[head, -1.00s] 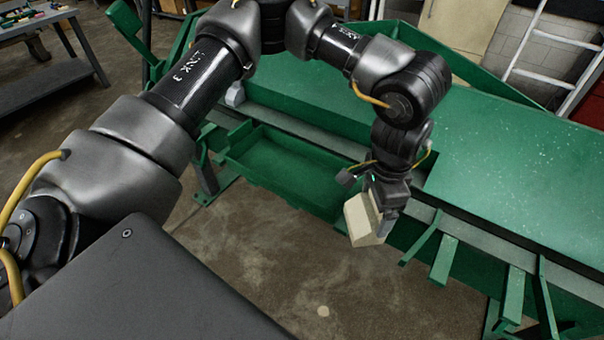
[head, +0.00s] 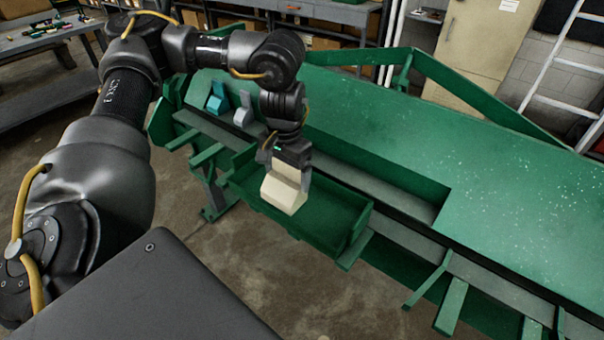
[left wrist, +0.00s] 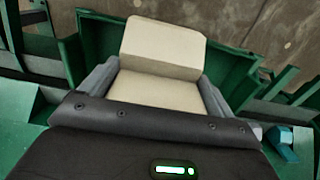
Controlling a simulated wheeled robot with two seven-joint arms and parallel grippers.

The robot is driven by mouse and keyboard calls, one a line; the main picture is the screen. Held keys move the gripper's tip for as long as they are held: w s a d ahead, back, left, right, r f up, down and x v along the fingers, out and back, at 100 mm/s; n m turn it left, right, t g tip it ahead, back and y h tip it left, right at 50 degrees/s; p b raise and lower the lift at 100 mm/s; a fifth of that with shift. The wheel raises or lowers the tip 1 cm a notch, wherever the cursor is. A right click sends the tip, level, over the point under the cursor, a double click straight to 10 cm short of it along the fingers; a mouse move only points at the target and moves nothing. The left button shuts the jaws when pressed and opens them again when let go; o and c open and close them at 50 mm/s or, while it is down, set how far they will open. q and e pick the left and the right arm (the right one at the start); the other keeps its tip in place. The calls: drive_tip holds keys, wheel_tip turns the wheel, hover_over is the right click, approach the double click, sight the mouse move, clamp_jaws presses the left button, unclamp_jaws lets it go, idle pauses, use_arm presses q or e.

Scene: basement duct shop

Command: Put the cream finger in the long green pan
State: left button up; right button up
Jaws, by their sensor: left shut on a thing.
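My left gripper (head: 287,175) is shut on the cream finger (head: 284,193), a blocky cream piece with a slanted lower part. In the head view it hangs over the long green pan (head: 338,222), an open tray on the front of the green machine. In the left wrist view the cream finger (left wrist: 160,60) sits between the two grey fingers, with the pan's green wall (left wrist: 228,68) behind and around it. The finger looks to be above the pan floor; the exact gap is hard to tell. My right gripper is not in view.
The green machine (head: 500,180) stretches right, with green brackets jutting from its front. A teal finger (head: 217,98) and a grey finger (head: 243,110) stand on its ledge left of my gripper. Bare concrete floor (head: 240,270) lies in front.

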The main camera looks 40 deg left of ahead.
use_arm(q)
drive_tip(key=w+a+f, duration=0.1)
drive_tip(key=w+f, duration=0.3)
drive_tip(key=w+a+f, duration=0.1)
drive_tip(key=w+f, duration=0.3)
drive_tip(key=w+a+f, duration=0.1)
drive_tip(key=w+f, duration=0.3)
drive_tip(key=shift+w+a+f, duration=0.1)
drive_tip(key=shift+a+f, duration=0.1)
drive_tip(key=shift+a, duration=0.2)
drive_tip(key=shift+f, duration=0.1)
drive_tip(key=o, duration=1.2)
drive_tip(key=shift+f, duration=0.1)
wheel_tip(320, 180, up, 12)
drive_tip(key=shift+r, duration=0.2)
